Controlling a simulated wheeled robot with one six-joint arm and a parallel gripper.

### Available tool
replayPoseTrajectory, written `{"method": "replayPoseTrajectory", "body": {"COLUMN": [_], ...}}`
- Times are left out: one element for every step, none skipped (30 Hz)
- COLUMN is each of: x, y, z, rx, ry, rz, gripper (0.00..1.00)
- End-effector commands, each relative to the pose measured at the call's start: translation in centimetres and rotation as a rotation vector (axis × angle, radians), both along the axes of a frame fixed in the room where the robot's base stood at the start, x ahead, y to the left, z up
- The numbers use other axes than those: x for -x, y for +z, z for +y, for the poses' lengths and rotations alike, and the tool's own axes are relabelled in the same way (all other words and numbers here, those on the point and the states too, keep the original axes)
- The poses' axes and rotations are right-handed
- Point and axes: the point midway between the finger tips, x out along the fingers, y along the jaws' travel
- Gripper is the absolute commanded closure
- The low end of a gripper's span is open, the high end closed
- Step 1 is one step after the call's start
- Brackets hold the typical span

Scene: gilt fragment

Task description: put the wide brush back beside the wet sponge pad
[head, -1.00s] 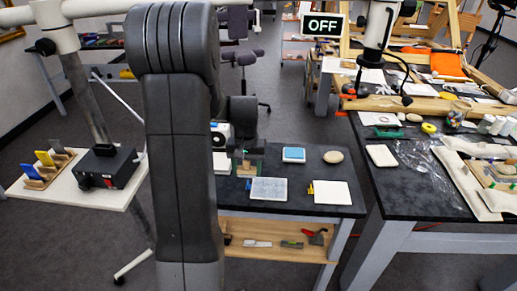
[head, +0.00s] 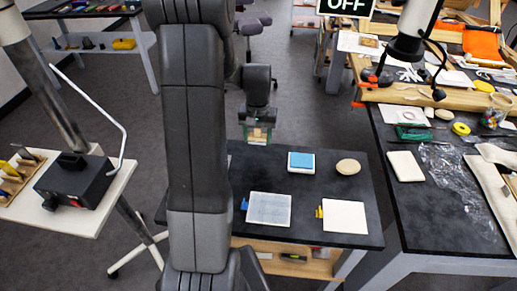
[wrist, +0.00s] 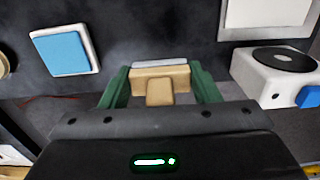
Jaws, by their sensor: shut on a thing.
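My gripper (head: 257,131) is shut on the wide brush (head: 258,139) and holds it above the far edge of the black table. In the wrist view the brush (wrist: 160,82) shows as a tan wooden handle with a pale strip at its far end, between the two green fingers. The wet sponge pad (head: 301,162), a blue pad in a white tray, lies on the table to the right of and nearer than the brush. The sponge pad also shows at upper left in the wrist view (wrist: 63,52), apart from the brush.
A round beige pad (head: 348,167) is right of the sponge. A grey-white panel (head: 269,209) and a white square (head: 345,217) lie nearer. A white device with a black disc (wrist: 283,62) is at right in the wrist view. Dark tabletop (head: 265,172) left of the sponge looks bare.

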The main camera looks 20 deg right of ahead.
Motion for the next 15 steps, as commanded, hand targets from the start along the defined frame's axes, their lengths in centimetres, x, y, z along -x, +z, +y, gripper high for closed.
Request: {"method": "replayPoseTrajectory", "body": {"x": [0.1, 0.1, 0.1, 0.1, 0.1, 0.0, 0.0, 0.0, 0.0, 0.0, 0.1, 0.1, 0.1, 0.1, 0.1], "y": [-0.9, -1.5, -2.1, -2.5, -2.9, -3.2, -3.4, -3.6, -3.9, -4.2, -4.6, -5.1, -5.5, -5.9, -6.4], "z": [0.1, 0.1, 0.1, 0.0, 0.0, 0.0, 0.0, 0.0, 0.0, 0.0, 0.0, 0.0, 0.0, 0.1, 0.0], "rx": [-0.003, -0.004, -0.003, -0.003, -0.003, -0.002, -0.001, -0.001, -0.001, -0.002, -0.002, -0.002, -0.002, -0.003, -0.002], "ry": [0.000, 0.000, 0.000, 0.000, 0.000, 0.000, 0.000, 0.000, 0.000, 0.000, 0.000, 0.000, 0.000, 0.000, 0.000], "rz": [0.005, 0.006, 0.004, 0.004, 0.004, 0.003, 0.002, 0.002, 0.002, 0.003, 0.003, 0.003, 0.003, 0.004, 0.003], "gripper": [0.62, 0.62, 0.62, 0.62, 0.62, 0.62, 0.62, 0.62, 0.62, 0.62, 0.62, 0.62, 0.62, 0.62, 0.62]}}
